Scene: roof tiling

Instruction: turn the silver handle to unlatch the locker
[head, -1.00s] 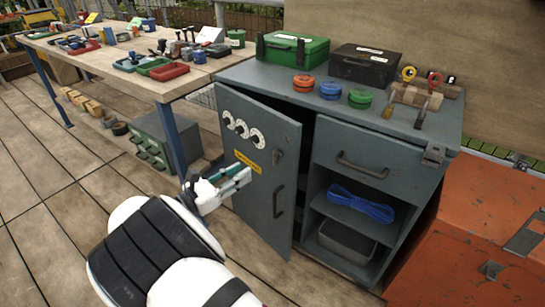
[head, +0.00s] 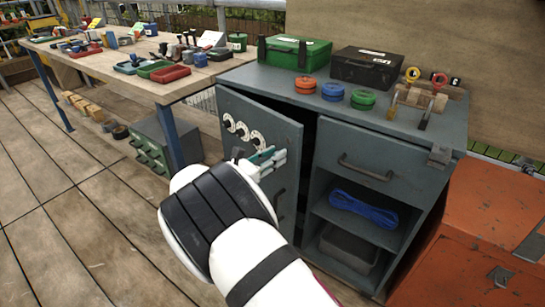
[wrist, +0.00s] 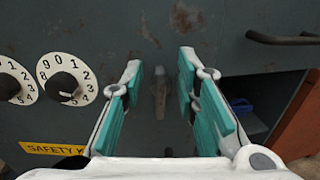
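The grey locker door (head: 240,188) carries white numbered dials (head: 239,128) and stands ajar, with a dark gap along its right edge. The silver handle (wrist: 159,92) shows in the wrist view as a small, roughly upright lever on the door. My gripper (wrist: 161,72) is open, its teal-padded fingers on either side of the handle, with visible gaps on both sides. In the head view my gripper (head: 268,160) is at the door below and right of the dials and hides the handle. I cannot tell how deep the fingertips reach around it.
A yellow safety label (wrist: 52,149) is below the dials. A drawer (head: 365,165) and open shelves with blue rope (head: 363,208) are to the right. An orange chest (head: 470,240) stands further right. A workbench (head: 165,90) is at the left; the front left floor is clear.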

